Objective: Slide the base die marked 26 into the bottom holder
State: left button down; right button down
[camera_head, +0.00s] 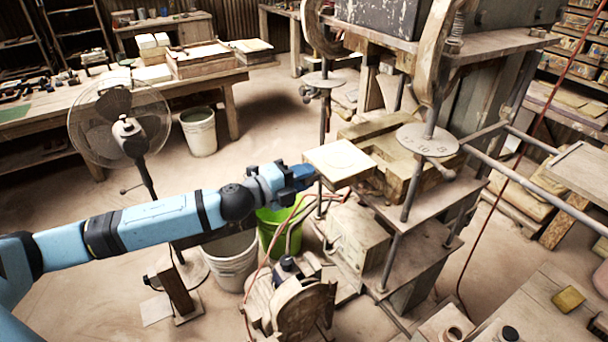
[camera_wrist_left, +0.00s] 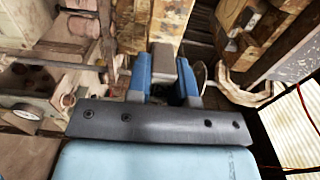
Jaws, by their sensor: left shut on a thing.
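The base die (camera_head: 340,160) is a pale square slab with a faint round outline on top; I cannot read a number on it. My left gripper (camera_head: 300,174) is shut on the die's near left side. In the left wrist view, its two blue fingers (camera_wrist_left: 163,85) stand on either side of a grey-brown grip piece (camera_wrist_left: 163,62). The bottom holder (camera_head: 396,176) appears as a worn wooden frame low in the press, just right of the die. The die's right edge is at the holder's front opening; I cannot tell whether they touch. My right gripper is not in view.
The press (camera_head: 440,60) has upright rods and a round plate (camera_head: 427,139) beside the holder. A fan (camera_head: 120,118), a green bucket (camera_head: 279,228) and a white bucket (camera_head: 230,258) stand near my left arm. A hose and a wooden box (camera_head: 356,235) lie below.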

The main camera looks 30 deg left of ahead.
pick_arm(q)
jog(key=shift+r, duration=0.1)
jog(key=shift+w, duration=0.1)
jog(key=shift+w+d+p, duration=0.4)
jog(key=shift+w+p, duration=0.05)
jog(key=shift+w, duration=0.1)
dwell(0.5)
jog(key=shift+w, duration=0.1)
dwell(0.4)
jog(key=shift+w+d+r+p, duration=0.1)
jog(key=shift+w+d+p, duration=0.1)
jog(key=shift+w+p, duration=0.2)
jog(key=shift+w+d, duration=0.15)
jog(key=shift+w, duration=0.1)
